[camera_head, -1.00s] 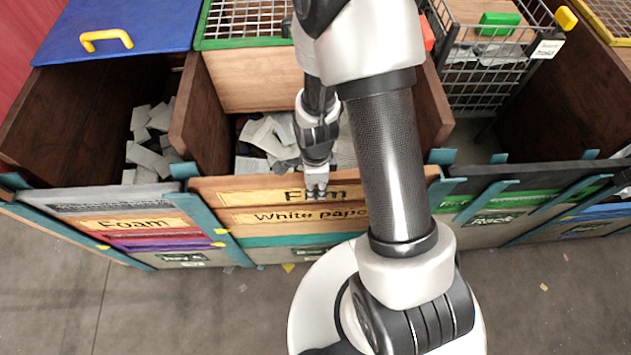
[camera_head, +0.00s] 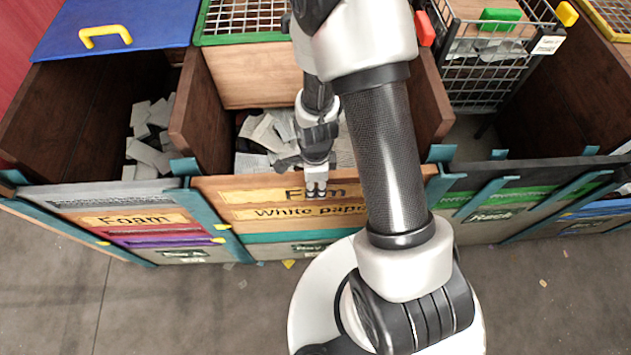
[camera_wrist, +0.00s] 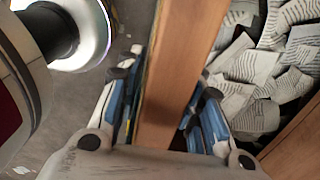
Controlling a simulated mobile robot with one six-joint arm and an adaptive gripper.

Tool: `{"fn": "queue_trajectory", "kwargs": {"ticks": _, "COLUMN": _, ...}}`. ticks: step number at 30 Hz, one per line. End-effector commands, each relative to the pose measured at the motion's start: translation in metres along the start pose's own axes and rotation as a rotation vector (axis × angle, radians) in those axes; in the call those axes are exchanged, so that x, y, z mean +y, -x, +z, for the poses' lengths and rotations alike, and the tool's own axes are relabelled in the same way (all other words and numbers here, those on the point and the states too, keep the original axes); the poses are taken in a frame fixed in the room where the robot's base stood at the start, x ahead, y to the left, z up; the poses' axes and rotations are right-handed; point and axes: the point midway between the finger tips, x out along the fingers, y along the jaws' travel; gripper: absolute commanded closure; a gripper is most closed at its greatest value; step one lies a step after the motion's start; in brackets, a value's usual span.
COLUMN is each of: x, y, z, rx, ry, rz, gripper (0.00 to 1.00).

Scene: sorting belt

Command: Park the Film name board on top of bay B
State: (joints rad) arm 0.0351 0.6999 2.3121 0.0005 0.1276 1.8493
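The Film name board (camera_head: 345,191) is an orange wooden plate with a pale yellow label. It stands on the front of the middle bay, directly above the White paper board (camera_head: 290,214). My gripper (camera_head: 305,174) is at its top edge, over part of the lettering. In the wrist view my fingers (camera_wrist: 165,105) straddle a wooden board edge (camera_wrist: 183,60), one on each side, close to its faces. They look spread; firm contact cannot be made out. The small sign low on the middle bay is partly hidden by my arm.
The left bay has a Foam board (camera_head: 133,219) over coloured boards and a Bay A sign. Pale scraps (camera_head: 262,135) lie behind the Film board. A wire basket (camera_head: 490,75) stands at the back right. A blue lid (camera_head: 115,25) covers the back left.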

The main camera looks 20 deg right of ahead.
Motion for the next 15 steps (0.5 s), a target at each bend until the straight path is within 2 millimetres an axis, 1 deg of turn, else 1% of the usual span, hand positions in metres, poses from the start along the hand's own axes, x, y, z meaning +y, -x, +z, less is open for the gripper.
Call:
{"fn": "queue_trajectory", "kwargs": {"ticks": 1, "x": 0.0003, "y": -0.0002, "z": -0.0001, "rx": 0.000, "ry": 0.000, "rz": 0.001, "gripper": 0.60}}
{"fn": "queue_trajectory", "kwargs": {"ticks": 4, "x": 0.0005, "y": -0.0003, "z": -0.0001, "rx": 0.000, "ry": 0.000, "rz": 0.001, "gripper": 0.54}}
{"fn": "queue_trajectory", "kwargs": {"ticks": 12, "x": 0.0015, "y": -0.0009, "z": -0.0004, "rx": 0.001, "ry": 0.000, "rz": 0.004, "gripper": 0.54}}
{"fn": "queue_trajectory", "kwargs": {"ticks": 15, "x": 0.0010, "y": 0.0031, "z": -0.0003, "rx": 0.001, "ry": 0.000, "rz": 0.003, "gripper": 0.54}}
